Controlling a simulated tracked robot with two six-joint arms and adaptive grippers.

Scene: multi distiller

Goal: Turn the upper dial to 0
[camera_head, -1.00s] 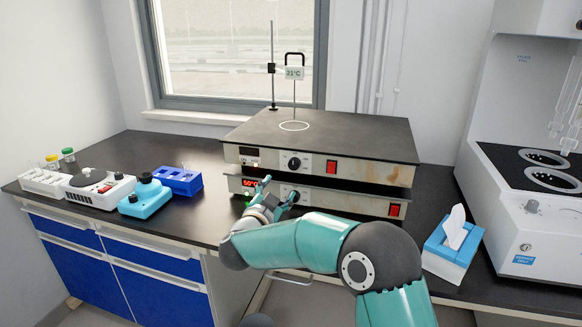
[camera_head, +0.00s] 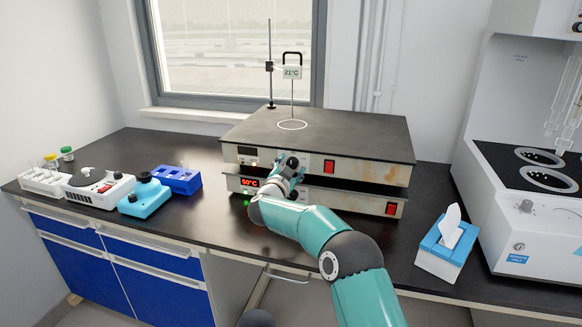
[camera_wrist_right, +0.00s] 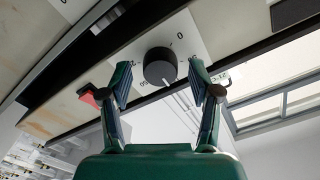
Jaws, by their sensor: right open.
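The upper dial (camera_head: 292,162) is a black round knob on the front of the upper hotplate unit (camera_head: 372,172). In the right wrist view the dial (camera_wrist_right: 160,67) sits on a pale plate marked with a 0, and it lies between the two fingers. My right gripper (camera_head: 284,172) is open in front of the dial. The wrist view also shows the right gripper (camera_wrist_right: 165,90) with a finger on each side of the knob and gaps between. Contact cannot be made out. The lower dial is hidden behind my right arm. My left gripper is not in view.
The lower unit's display (camera_head: 249,183) reads 50°C. A red switch (camera_head: 329,167) is right of the upper dial, and another (camera_head: 391,209) is on the lower unit. A tissue box (camera_head: 445,250) stands at right. A blue device (camera_head: 145,197) stands at left.

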